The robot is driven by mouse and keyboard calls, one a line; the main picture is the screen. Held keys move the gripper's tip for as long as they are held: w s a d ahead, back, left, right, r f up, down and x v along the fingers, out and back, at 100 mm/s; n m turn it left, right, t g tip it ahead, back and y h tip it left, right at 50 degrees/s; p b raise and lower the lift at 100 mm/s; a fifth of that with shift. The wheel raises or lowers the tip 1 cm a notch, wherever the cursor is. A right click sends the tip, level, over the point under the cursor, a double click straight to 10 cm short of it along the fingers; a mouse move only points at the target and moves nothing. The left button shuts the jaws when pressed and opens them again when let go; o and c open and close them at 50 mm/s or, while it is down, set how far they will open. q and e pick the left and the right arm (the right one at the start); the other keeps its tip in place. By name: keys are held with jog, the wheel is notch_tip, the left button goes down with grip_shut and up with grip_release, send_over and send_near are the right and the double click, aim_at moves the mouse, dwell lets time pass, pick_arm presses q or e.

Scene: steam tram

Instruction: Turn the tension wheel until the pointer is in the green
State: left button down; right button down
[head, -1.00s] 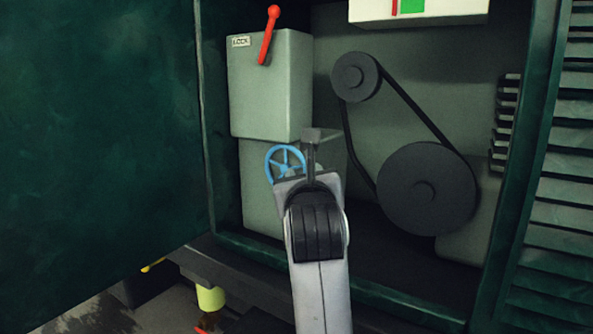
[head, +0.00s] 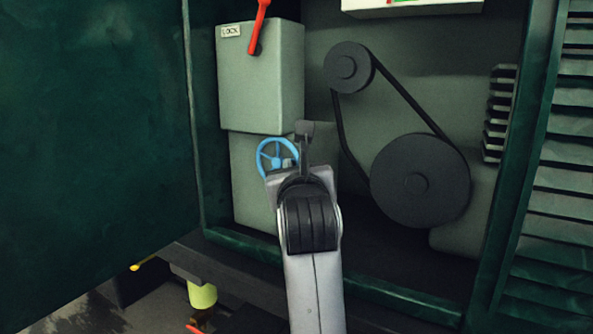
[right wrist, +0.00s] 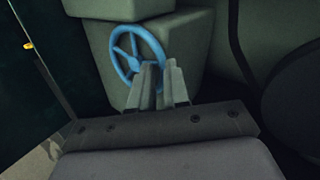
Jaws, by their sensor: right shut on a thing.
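The blue tension wheel (head: 262,160) is upright on the front of a grey-green housing, left of the middle in the head view. It also shows in the right wrist view (right wrist: 117,58). My right gripper (right wrist: 160,72) is shut on the wheel's lower right rim; its fingers hide that part. In the head view my right gripper (head: 291,166) partly covers the wheel from the right. The white gauge panel (head: 440,8) is cut off by the top edge, with only bits of red and green showing. Its pointer is not visible. My left gripper is not in view.
A box marked LOCK (head: 255,85) with a red lever (head: 259,28) sits above the wheel. A belt drive with a large dark pulley (head: 420,180) stands to the right. The dark green door (head: 90,120) is at the left, and slatted louvres (head: 565,190) are at the right.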

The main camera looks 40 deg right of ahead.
jog(key=shift+s+d+f+m+h+b, duration=0.15)
jog(key=shift+m+h+b, duration=0.15)
jog(key=shift+m+b, duration=0.3)
jog(key=c, duration=1.2)
grip_release()
jog(key=shift+d, duration=0.1)
jog(key=shift+t, duration=0.3)
jog(key=shift+a+f, duration=0.15)
jog(key=shift+a, duration=0.05)
